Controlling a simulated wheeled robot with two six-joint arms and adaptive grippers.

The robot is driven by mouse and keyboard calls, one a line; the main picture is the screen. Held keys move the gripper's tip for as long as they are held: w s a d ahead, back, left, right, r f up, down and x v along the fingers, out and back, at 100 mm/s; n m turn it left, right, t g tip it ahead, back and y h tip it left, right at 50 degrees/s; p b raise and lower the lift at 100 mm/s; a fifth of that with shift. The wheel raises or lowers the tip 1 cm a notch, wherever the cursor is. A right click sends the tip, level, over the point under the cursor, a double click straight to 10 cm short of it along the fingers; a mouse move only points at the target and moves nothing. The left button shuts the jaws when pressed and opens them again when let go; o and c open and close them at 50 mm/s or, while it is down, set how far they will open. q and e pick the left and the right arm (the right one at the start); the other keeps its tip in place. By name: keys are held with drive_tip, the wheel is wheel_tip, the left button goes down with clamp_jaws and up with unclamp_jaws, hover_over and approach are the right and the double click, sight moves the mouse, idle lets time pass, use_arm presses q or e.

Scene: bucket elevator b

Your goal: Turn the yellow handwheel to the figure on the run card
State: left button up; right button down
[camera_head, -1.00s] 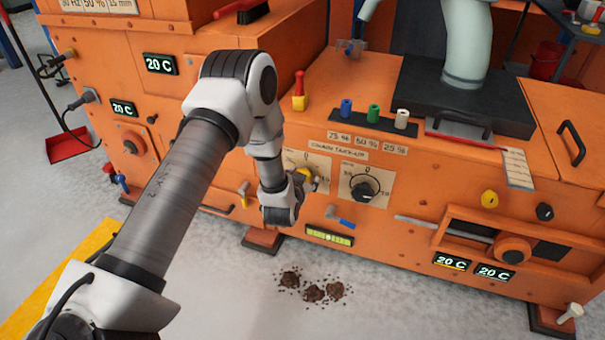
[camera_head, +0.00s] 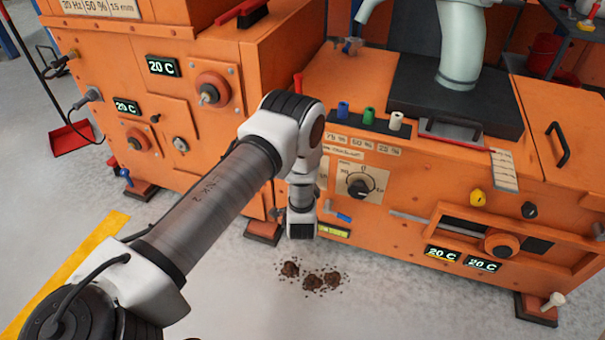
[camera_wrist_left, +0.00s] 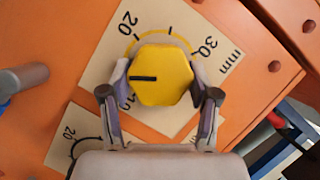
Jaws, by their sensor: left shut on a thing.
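The yellow handwheel (camera_wrist_left: 172,72) is a six-sided knob on a white dial plate (camera_wrist_left: 104,58) in the left wrist view. My left gripper (camera_wrist_left: 161,74) is shut on it, one finger on each side. The knob's black pointer line points left in that view, between the 20 at upper left and the partly covered 10 at lower left. The plate also shows 30 and mm. In the head view my left arm hides the knob. White cards (camera_head: 100,8) at the upper left read 30 Hz, 50 % and 15 mm. My right gripper is not in view.
A black knob (camera_head: 360,185) on another dial sits right of my left wrist. A blue-tipped lever (camera_head: 343,217) and a green level (camera_head: 333,231) are close below. Dark debris (camera_head: 312,280) lies on the floor. A clipboard card (camera_head: 507,168) lies on the right machine.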

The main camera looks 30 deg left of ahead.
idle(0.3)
use_arm(q)
drive_tip(key=o, duration=1.1)
drive_tip(key=shift+o, duration=0.2)
drive_tip(key=v, duration=1.2)
drive_tip(key=shift+f, duration=0.15)
